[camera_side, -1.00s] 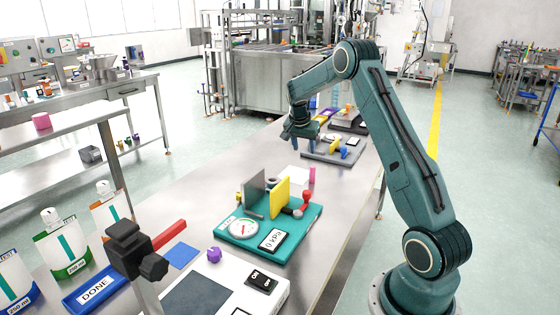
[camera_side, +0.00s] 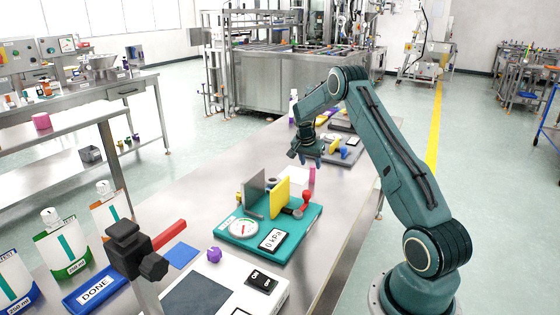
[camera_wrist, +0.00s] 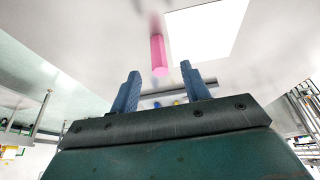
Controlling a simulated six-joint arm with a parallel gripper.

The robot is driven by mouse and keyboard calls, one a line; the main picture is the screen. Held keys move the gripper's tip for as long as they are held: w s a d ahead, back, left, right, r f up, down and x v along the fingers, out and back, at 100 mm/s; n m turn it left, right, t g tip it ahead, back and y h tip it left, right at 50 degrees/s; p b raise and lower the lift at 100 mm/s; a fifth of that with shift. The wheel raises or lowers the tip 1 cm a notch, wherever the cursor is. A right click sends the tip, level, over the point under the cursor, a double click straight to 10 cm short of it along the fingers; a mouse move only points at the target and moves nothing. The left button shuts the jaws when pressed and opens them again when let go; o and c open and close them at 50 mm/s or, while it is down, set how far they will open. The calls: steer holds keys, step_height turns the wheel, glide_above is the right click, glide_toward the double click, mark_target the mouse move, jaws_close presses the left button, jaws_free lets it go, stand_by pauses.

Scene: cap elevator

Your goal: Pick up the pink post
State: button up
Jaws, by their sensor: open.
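The pink post (camera_side: 312,175) stands upright on the steel table, just behind the teal board, in the side view. It also shows in the wrist view (camera_wrist: 158,55), ahead of and between the blue fingers. My gripper (camera_side: 308,163) is open and empty, pointing down just above the post in the side view. In the wrist view the two fingertips (camera_wrist: 161,75) are spread apart, and the post's near end lies close to the gap. I cannot tell whether the fingers overlap the post in height.
A white square (camera_wrist: 207,30) lies beside the post. The teal board (camera_side: 240,240) with a yellow plate (camera_side: 279,197), grey plate (camera_side: 254,187) and gauge stands in front. A grey board (camera_side: 345,155) with blue and yellow parts is behind. The table's left middle is clear.

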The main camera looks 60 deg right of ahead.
mark_target(313, 173)
steer(key=shift+x, duration=1.3)
steer(key=shift+d+x, duration=0.2)
steer(key=shift+x, duration=2.35)
jaws_close()
